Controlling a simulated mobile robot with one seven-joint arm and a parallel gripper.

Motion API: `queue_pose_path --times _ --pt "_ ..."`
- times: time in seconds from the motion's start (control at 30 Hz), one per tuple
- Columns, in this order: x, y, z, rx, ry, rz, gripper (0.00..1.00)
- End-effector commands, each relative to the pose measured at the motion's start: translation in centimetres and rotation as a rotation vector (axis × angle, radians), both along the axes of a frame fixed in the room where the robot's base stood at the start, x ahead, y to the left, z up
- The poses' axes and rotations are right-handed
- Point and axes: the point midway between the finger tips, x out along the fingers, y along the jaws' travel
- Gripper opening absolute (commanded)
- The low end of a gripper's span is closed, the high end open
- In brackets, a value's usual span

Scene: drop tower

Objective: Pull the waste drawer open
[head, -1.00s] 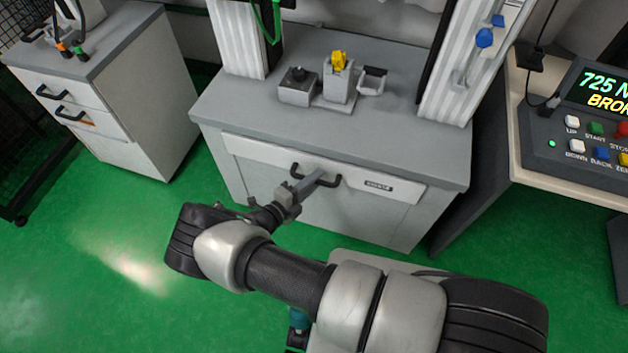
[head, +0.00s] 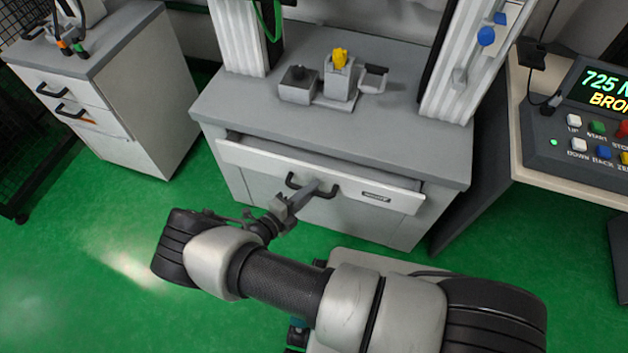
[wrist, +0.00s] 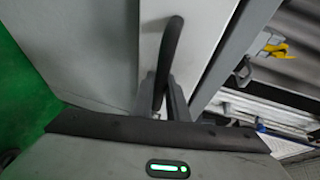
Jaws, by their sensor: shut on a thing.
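The waste drawer (head: 265,163) is the wide white front under the grey top of the middle cabinet. It stands a little way out, and a dark gap shows above its front edge. Its black bar handle (head: 331,192) is at the middle of the front. My gripper (head: 315,187) is shut on the handle. In the wrist view the handle (wrist: 172,50) runs down between the two fingers of my gripper (wrist: 162,100). The inside of the drawer is hidden.
A grey fixture with a yellow piece (head: 339,58) stands on the cabinet top (head: 240,105). A white drawer cabinet (head: 140,130) is at the left. A control panel (head: 580,140) is at the right. Green floor (head: 90,240) in front is clear.

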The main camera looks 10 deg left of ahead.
Motion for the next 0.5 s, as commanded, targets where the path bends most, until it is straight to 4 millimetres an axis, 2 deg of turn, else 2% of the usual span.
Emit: queue_pose_path --times 0.03,0.3,0.5 --pt "-1.4 0.3 -0.1 -0.001 0.002 0.004 0.00" --pt "-9.2 0.9 -0.2 0.000 0.002 0.005 0.00" --pt "-13.7 1.3 -0.2 0.001 0.001 0.004 0.00"
